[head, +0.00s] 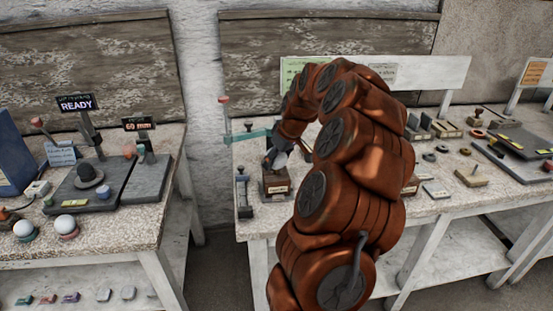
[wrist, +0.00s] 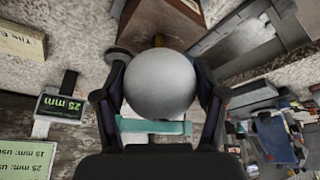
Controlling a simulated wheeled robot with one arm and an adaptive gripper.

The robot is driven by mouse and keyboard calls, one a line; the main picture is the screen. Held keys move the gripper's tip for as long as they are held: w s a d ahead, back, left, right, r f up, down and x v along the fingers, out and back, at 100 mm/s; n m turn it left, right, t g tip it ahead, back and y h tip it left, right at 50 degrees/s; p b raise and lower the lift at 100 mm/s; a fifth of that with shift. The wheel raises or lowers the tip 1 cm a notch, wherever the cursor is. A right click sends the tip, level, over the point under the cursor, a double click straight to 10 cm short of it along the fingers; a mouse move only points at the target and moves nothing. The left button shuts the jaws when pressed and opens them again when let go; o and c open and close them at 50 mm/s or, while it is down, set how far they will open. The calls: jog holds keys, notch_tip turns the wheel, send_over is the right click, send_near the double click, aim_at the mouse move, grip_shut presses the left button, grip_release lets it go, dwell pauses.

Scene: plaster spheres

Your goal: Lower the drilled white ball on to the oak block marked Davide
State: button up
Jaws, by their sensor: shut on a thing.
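My gripper (head: 274,160) is shut on a white ball (wrist: 160,84), one finger on each side of it in the wrist view. In the head view a small part of the ball (head: 280,160) shows at the fingers, just above a brown wooden block (head: 276,188) with a pale label. The label is too small to read. A brown block (wrist: 172,14) also shows beyond the ball in the wrist view. I cannot tell whether ball and block touch. No drilled hole is visible on the ball.
My arm hides the middle of the right bench (head: 455,205), including most of another labelled block (head: 411,186). A small clamp-like stand (head: 243,192) is left of the block. A teal bar (head: 247,136) lies behind. Two white balls (head: 65,224) rest on the left bench.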

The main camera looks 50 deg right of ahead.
jog(key=shift+f+b, duration=0.85)
jog(key=shift+f, duration=0.45)
jog(key=o, duration=1.4)
jog(key=shift+r, duration=0.2)
jog(key=shift+r, duration=1.85)
